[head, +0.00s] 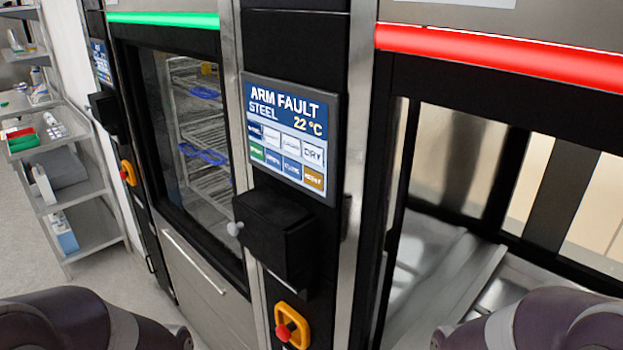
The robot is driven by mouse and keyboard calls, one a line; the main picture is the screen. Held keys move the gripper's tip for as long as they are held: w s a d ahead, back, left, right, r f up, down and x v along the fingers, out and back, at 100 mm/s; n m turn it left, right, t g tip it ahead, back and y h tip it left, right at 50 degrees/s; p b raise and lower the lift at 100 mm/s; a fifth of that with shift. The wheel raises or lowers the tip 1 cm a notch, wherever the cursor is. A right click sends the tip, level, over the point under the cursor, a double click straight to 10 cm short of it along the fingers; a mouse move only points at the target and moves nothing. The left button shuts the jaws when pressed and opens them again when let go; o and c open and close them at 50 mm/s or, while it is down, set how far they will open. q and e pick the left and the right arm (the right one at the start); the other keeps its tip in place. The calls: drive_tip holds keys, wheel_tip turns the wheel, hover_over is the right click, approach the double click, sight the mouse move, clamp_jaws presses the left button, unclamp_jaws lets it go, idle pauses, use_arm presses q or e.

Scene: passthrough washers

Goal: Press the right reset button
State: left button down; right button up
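A control screen (290,138) on the dark column between two washers reads "ARM FAULT", "STEEL" and "22 °C". Below the text it has two rows of coloured touch buttons. The orange button (313,178) is at the lower right end; its small label is hard to read. A red round button (283,333) on a yellow-orange housing sits low on the same column. A similar yellow-orange housing (128,173) with a red button is on the column further left. Parts of my two arms show at the bottom corners; neither gripper shows.
A black box (275,235) with a pale knob sticks out below the screen. The left washer has a green light bar (165,19); the right one has a red bar (500,55) and a see-through interior. A metal shelf cart (80,190) stands far left.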

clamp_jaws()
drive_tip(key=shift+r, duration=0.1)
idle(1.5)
